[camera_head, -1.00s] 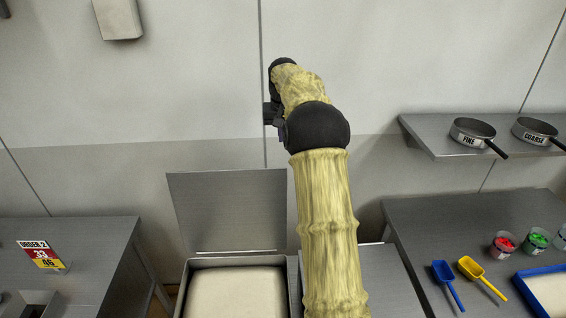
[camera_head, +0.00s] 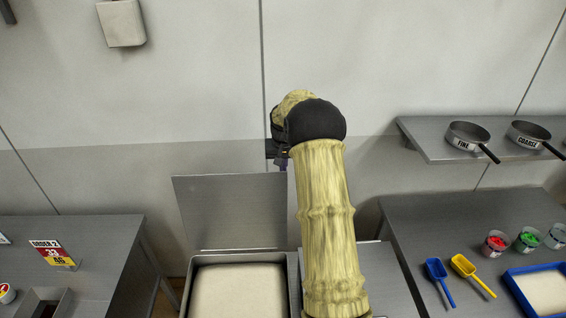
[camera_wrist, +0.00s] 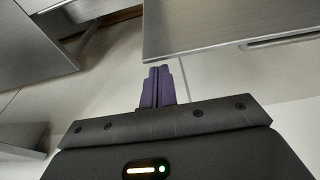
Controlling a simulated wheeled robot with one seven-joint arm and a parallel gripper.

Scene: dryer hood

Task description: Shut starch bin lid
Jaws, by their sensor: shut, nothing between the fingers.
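The starch bin (camera_head: 295,285) is an open metal box with pale powder inside, at the lower middle of the head view. Its flat grey lid (camera_head: 230,212) stands raised at the back of the bin. My gripper (camera_head: 283,163) is near the lid's upper right corner, partly hidden by my arm; contact cannot be told there. In the wrist view my gripper's purple fingers (camera_wrist: 158,70) are together with nothing between them. A metal panel edge (camera_wrist: 215,38) lies just beyond the fingertips; I cannot tell whether it is the lid.
A closed metal surface (camera_head: 385,280) adjoins the bin on the right. The right table (camera_head: 425,225) holds blue and yellow scoops, cups and a blue tray. A wall shelf (camera_head: 430,150) carries two pans. The left table (camera_head: 90,235) bears an order sign.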

